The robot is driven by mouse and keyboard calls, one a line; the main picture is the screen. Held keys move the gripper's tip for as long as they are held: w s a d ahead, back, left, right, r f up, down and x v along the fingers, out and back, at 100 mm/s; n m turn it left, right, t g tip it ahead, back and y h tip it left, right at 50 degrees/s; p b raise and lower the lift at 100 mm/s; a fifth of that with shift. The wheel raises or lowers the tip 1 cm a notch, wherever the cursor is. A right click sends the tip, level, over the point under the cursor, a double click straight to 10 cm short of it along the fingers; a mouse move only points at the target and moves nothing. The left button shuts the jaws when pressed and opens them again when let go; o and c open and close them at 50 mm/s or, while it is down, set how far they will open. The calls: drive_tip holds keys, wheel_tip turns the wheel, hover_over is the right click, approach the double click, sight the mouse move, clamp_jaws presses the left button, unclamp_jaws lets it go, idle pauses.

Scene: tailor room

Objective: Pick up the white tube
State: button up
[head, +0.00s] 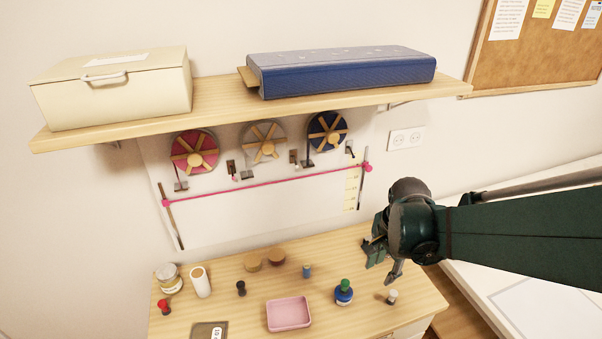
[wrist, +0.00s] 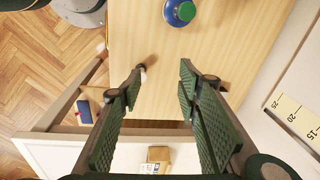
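Two white things on the wooden table could be the white tube. A small white upright piece (head: 391,297) with a dark top stands near the table's right end, below my gripper. It seems to show in the wrist view too, as a small white bit (wrist: 143,74) beside the left fingertip, mostly hidden by it. A larger white cylinder (head: 201,282) stands at the table's left side, far from my gripper. My gripper (head: 380,267) is above the right part of the table. In the wrist view (wrist: 162,72) its fingers are wide apart, with nothing between them.
A blue bottle with a green cap (head: 344,292) stands left of the small white piece. A pink tray (head: 288,314), a black piece (head: 241,288), a blue piece (head: 307,271) and a jar (head: 169,278) share the table (head: 340,245). A shelf (head: 215,100) hangs above.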

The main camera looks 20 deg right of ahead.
sight(394, 292)
drive_tip(key=shift+s+d+f+m+g+y, duration=0.1)
drive_tip(key=shift+s+d+f+m+g, duration=0.2)
drive_tip(key=shift+d+f+m, duration=0.5)
drive_tip(key=shift+s+d+f+m+g+y, duration=0.15)
drive_tip(key=shift+s+d+f+m, duration=0.25)
drive_tip(key=shift+d+f+m, duration=0.4)
drive_tip(key=shift+s+d+f+m+g+y, duration=0.1)
drive_tip(key=shift+s+d+f+m+g, duration=0.2)
drive_tip(key=shift+d+f+m, duration=0.45)
drive_tip(key=shift+f, duration=0.2)
drive_tip(key=shift+f, duration=1.15)
drive_tip(key=shift+s+f+b, duration=0.15)
drive_tip(key=shift+f+b, duration=0.55)
drive_tip(key=shift+f, duration=1.9)
drive_tip(key=shift+d, duration=0.1)
drive_tip(key=shift+c, duration=0.7)
drive_tip(key=c, duration=0.8)
